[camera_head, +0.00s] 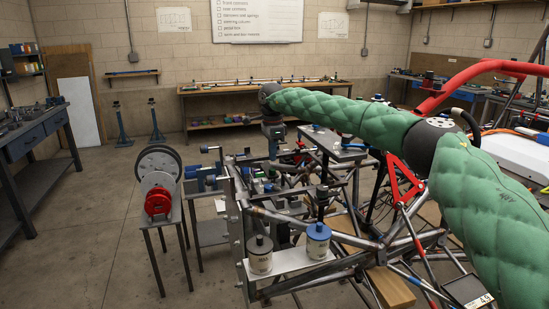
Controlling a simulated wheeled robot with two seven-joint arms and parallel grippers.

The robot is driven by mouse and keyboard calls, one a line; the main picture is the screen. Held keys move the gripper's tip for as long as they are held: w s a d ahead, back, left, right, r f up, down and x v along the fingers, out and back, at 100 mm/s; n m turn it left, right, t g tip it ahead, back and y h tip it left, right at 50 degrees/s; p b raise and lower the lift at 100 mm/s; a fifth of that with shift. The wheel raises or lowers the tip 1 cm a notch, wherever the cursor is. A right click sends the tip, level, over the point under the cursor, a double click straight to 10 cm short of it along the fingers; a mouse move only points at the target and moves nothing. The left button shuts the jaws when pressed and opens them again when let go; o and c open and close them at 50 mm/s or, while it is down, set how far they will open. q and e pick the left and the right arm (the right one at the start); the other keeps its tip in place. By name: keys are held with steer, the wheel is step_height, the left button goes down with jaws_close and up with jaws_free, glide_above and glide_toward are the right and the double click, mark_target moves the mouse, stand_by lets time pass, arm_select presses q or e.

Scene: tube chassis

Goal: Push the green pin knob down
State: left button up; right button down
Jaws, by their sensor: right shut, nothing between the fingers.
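My right arm, in green padding, reaches in from the right across the tube chassis (345,262). My right gripper (273,150) points down above the front part of the chassis, shut and empty. My left gripper is out of view.
Two capped canisters, one black-topped (260,255) and one blue-topped (318,241), stand on a light plate at the chassis's near end. A small stand with a red reel (158,202) is to the left. Tubes crowd the right.

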mark_target(273, 169)
steer(key=shift+w+d+r+b, duration=0.15)
steer(key=shift+r+b, duration=0.4)
steer(key=shift+r, duration=0.3)
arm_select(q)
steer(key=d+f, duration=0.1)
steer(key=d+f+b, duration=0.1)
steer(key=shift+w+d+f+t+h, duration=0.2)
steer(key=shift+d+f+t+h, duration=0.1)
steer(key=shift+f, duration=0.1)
arm_select(e)
step_height(273, 169, up, 9)
steer(key=shift+f, duration=0.1)
